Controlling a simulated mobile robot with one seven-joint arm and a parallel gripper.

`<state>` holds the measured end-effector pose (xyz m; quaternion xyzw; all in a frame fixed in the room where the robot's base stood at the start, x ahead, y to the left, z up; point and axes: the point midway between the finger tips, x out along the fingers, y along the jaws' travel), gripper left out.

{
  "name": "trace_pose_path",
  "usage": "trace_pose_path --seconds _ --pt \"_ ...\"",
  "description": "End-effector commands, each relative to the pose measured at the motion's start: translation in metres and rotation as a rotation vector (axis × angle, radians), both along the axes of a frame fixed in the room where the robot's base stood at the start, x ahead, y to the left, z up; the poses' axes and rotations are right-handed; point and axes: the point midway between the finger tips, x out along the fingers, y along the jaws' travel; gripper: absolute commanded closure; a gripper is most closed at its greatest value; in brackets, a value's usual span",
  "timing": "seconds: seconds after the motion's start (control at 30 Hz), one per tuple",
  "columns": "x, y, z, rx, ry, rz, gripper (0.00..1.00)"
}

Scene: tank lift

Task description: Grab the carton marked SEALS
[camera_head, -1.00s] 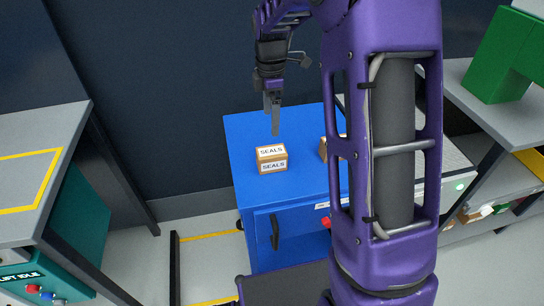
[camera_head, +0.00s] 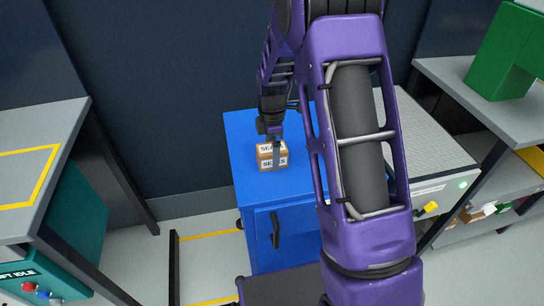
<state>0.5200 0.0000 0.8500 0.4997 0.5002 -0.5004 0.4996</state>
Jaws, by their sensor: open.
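The SEALS carton (camera_head: 264,160), a small brown box with white labels on its top and front, sits on the blue cabinet (camera_head: 238,140). My gripper (camera_head: 275,158) points down at the carton, with a grey finger in front of the carton's labels that hides their middle letters. The jaws are open. I cannot tell whether the fingers touch the carton or how far they straddle it.
My purple arm hides the right part of the cabinet top. A grey bench with a yellow outline (camera_head: 40,165) stands at left. A green block (camera_head: 505,55) rests on a shelf at right. A dark wall (camera_head: 165,90) rises behind the cabinet.

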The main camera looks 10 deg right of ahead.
Motion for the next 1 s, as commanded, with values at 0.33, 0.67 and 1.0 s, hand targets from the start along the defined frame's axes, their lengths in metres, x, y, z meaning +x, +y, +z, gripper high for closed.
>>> trace_pose_path --seconds 0.33,0.67,1.0 --pt "0.0002 0.0001 -0.0012 0.0 -0.001 0.0 0.2" --pt "0.0003 0.0001 -0.001 0.0 -0.001 0.0 0.79" --pt "0.0007 0.0001 0.0015 0.0 -0.003 0.0 0.96"
